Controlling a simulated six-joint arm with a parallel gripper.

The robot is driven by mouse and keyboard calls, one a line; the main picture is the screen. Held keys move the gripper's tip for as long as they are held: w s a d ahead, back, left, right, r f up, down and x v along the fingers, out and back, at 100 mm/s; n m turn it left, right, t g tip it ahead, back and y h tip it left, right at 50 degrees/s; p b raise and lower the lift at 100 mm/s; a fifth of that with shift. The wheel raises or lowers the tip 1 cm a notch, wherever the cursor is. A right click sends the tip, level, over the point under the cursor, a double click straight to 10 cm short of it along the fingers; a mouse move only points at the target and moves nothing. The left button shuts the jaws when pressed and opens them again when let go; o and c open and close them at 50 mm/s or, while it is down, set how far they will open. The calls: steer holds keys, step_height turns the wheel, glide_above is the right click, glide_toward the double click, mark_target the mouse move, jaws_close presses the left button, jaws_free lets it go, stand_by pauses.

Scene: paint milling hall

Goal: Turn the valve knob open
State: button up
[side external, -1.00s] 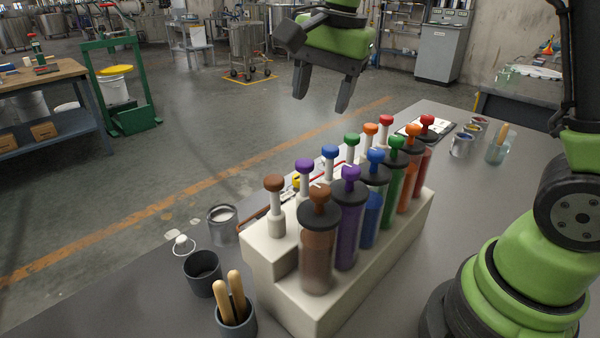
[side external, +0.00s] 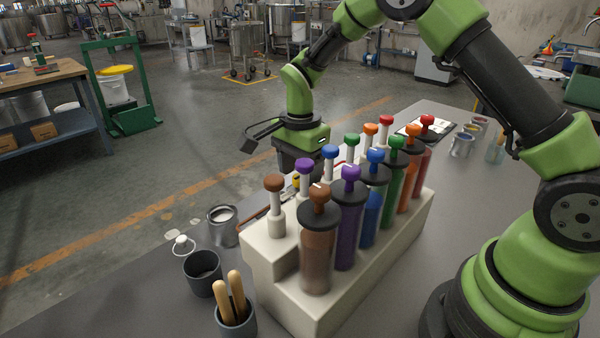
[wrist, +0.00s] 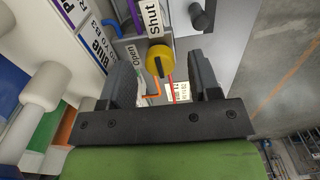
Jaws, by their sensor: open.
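The valve knob (wrist: 160,62) is yellow with a dark stripe on its face. In the wrist view it sits between the fingertips of my gripper (wrist: 158,70), with a gap showing on either side. A label reading "Shut" (wrist: 154,20) is above the knob, and a label reading "Open" (wrist: 130,55) is to its left, partly behind a finger. In the side external view my gripper (side external: 293,165) points down behind the paint rack, its fingertips largely hidden. It is open and holds nothing.
A cream rack (side external: 325,300) of coloured tubes with knobbed plungers stands in front of my gripper. A can (side external: 223,228), a dark cup (side external: 202,275) and a pot with wooden handles (side external: 236,318) are to its left.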

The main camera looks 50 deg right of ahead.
steer(key=shift+f, duration=0.55)
steer(key=shift+c, duration=0.3)
steer(key=c, duration=0.9)
